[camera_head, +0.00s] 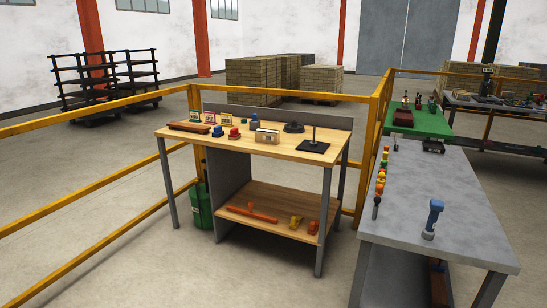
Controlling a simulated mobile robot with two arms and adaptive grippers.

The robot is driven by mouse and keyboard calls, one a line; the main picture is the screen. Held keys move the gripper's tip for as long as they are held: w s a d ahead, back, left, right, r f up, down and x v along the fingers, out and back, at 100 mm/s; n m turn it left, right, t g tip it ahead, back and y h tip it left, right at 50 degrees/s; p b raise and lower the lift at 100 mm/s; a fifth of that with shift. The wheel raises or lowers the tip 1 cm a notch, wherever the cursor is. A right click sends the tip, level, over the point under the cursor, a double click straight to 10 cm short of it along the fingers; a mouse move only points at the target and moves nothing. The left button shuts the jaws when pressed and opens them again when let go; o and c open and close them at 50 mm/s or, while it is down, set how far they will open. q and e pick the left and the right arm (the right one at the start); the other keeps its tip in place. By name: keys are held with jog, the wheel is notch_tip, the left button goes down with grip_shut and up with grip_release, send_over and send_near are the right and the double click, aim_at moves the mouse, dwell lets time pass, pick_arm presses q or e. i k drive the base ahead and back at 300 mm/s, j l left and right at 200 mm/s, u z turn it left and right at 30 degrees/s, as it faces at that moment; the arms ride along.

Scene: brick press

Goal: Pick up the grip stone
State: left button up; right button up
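I cannot tell for sure which thing is the grip stone. On the wooden workbench (236,147) lie a long dark reddish-brown block (188,127) at the left, a beige box-like piece (267,136) in the middle and a dark round piece (293,127) behind it. To the right is a black plate with an upright rod (313,146). Small red and blue pieces (234,134) lie left of the middle. On the grey table (440,190) at the right, a blue-headed tool (433,218) stands near the front. Neither of my grippers is in view.
Yellow railings (110,185) run along the left and behind the bench. A green bin (201,205) stands by the bench's left side. Orange pieces (252,213) lie on its lower shelf. Small coloured tools (380,178) line the grey table's left edge. Open floor lies in front.

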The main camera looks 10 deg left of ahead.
aim_at(218, 132)
jog(key=i+j+u, duration=0.25)
jog(key=i+u, duration=0.2)
jog(key=i, duration=0.65)
jog(key=i+l+u, duration=0.15)
jog(key=i+u, duration=0.35)
jog(key=i, duration=0.6)
